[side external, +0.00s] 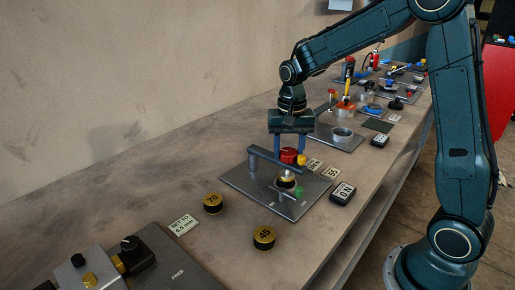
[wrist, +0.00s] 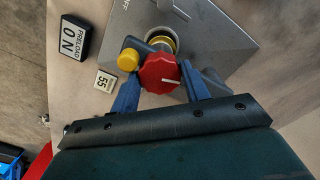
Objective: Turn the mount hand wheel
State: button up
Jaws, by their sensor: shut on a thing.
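The mount hand wheel is a red scalloped knob (side external: 289,155) on a grey metal fixture. In the wrist view the red wheel (wrist: 160,75) has a white mark pointing right. My gripper (wrist: 161,72) is shut on it, with one blue finger on each side. In the side view my gripper (side external: 288,150) reaches down from above onto the wheel. A yellow knob (wrist: 128,60) sits just left of the wheel, close to the left finger. A brass-coloured ring (wrist: 161,42) lies partly behind the wheel. The finger contact points are partly hidden.
The fixture stands on a grey plate (side external: 240,184) with a green knob (side external: 298,191). A PRELOAD ON block (side external: 343,193) is beside it. Discs marked 70 (side external: 213,203) and 45 (side external: 264,238) lie in front. Another plate with a ring (side external: 342,135) stands behind.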

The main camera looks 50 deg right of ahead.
aim_at(289, 151)
jog(key=shift+m, duration=0.6)
jog(key=o, duration=1)
notch_tip(289, 151, up, 14)
dwell(0.5)
